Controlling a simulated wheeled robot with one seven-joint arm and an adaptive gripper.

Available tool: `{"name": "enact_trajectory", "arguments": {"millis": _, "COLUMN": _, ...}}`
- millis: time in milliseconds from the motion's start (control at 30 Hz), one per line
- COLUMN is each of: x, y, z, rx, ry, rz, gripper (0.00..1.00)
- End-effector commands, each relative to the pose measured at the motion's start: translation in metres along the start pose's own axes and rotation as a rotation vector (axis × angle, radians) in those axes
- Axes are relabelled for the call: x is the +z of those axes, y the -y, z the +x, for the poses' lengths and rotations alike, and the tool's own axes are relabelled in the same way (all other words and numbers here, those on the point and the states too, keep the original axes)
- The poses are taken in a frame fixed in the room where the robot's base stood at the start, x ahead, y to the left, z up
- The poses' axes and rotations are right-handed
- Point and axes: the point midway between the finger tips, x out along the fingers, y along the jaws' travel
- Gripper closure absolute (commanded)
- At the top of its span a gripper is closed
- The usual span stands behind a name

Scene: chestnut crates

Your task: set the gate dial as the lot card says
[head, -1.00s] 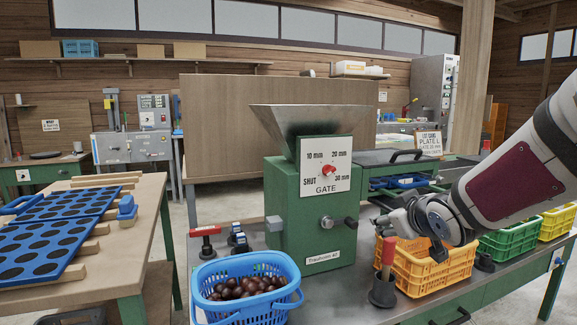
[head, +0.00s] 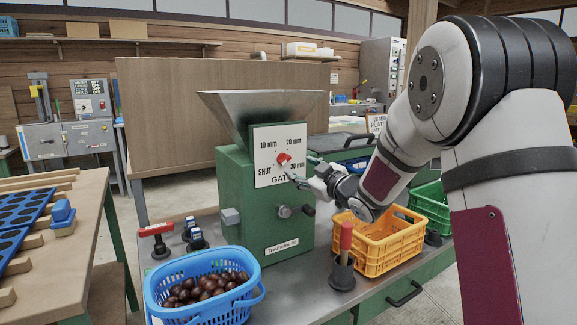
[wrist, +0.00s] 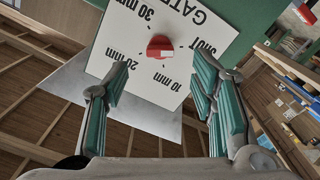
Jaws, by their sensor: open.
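The gate dial is a small red knob (head: 284,158) on a white plate (head: 262,170) on the green hopper machine (head: 235,185). The plate carries 10 mm, 20 mm, 30 mm and SHUT. In the wrist view the plate is upside down and the red knob (wrist: 160,47) shows between the fingers; I cannot tell surely which mark it points at. My gripper (head: 304,174) is open and empty, just right of and below the knob, apart from it; its fingers (wrist: 160,66) also show in the wrist view. The lot card (head: 376,123) is partly hidden by my arm and not readable.
A dark crank (head: 295,211) sticks out below the plate. A blue basket of chestnuts (head: 160,296) stands in front, a red-handled tool in a dark holder (head: 342,272) to its right. Yellow (head: 375,259) and green crates stand further right under my arm.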

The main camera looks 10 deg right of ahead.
Motion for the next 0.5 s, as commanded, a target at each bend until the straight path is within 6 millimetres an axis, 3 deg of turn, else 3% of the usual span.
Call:
{"name": "enact_trajectory", "arguments": {"millis": 200, "x": 0.001, "y": 0.002, "z": 0.043, "rx": -0.002, "ry": -0.002, "rz": -0.001, "gripper": 0.48}}
{"name": "enact_trajectory", "arguments": {"millis": 500, "x": 0.0, "y": 0.001, "z": 0.075, "rx": -0.001, "ry": -0.001, "rz": 0.0, "gripper": 0.48}}
